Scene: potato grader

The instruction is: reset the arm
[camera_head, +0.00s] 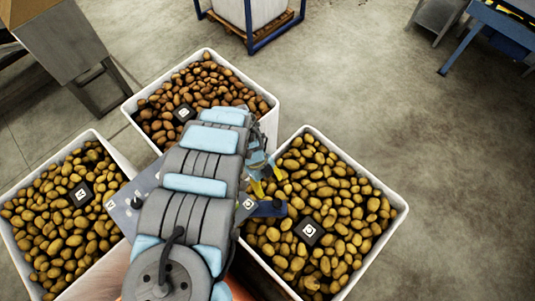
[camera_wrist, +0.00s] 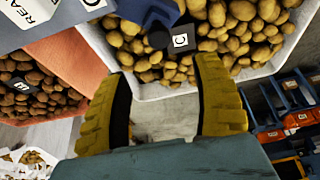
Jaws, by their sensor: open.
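My arm extends up the middle of the head view, over the potato bins. My gripper (camera_head: 266,183) has yellow fingers and is at the left edge of the right bin. In the wrist view my gripper (camera_wrist: 165,70) has its two yellow fingers wide apart with nothing between them. Beyond the fingertips is the white rim of a bin of potatoes with a black C marker (camera_wrist: 180,41). I cannot tell the exact height of the fingers above the potatoes.
White bins of potatoes surround my arm: right bin (camera_head: 398,218), left bin (camera_head: 112,148) and back bin (camera_head: 268,98). Each holds a black marker block. A blue-framed stand (camera_head: 249,36) is at the back. A blue rack (camera_wrist: 262,108) shows at right in the wrist view.

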